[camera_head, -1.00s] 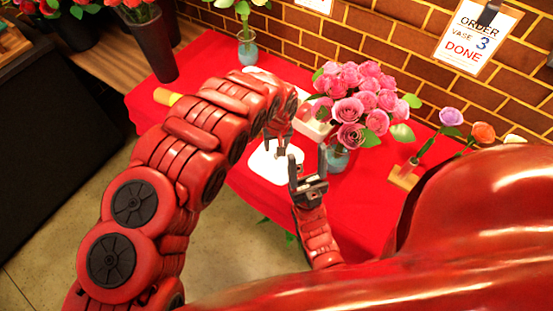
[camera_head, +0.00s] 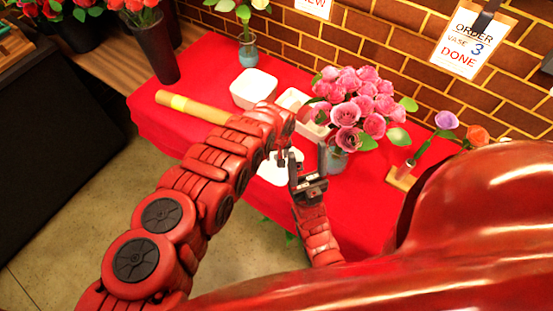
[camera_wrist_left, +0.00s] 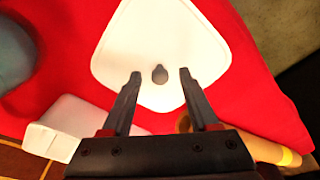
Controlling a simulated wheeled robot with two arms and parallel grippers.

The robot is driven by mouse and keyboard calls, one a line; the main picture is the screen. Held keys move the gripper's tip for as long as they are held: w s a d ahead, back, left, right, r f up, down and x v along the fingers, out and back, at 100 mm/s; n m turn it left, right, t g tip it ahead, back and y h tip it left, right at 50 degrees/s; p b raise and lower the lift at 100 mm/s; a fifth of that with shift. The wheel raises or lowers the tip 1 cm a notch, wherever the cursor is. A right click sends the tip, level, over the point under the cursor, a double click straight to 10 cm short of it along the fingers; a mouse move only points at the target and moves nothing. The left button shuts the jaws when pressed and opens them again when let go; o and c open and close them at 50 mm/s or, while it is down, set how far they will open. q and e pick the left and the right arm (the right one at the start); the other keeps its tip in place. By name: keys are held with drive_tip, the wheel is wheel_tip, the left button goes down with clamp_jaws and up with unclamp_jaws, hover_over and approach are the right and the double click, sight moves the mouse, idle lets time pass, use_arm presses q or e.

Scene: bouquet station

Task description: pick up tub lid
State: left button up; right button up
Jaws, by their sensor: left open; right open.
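The white lid (camera_head: 271,174) lies flat on the red table, partly hidden by my left gripper in the head view. My left gripper (camera_head: 282,158) is above the lid. Its open fingers (camera_wrist_left: 159,76) appear on either side of the knob, with gaps on both sides; contact is not visible. My right gripper (camera_head: 308,168) is open and empty, upright just right of the lid.
A white tub (camera_head: 254,89) and another white container (camera_head: 293,99) stand behind. A tan roll with a yellow band (camera_head: 192,107) lies at left. A wooden block (camera_head: 400,179) is farther right.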

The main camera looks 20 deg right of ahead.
use_arm(q)
drive_tip(key=shift+c, duration=0.2)
clamp_jaws()
idle(0.3)
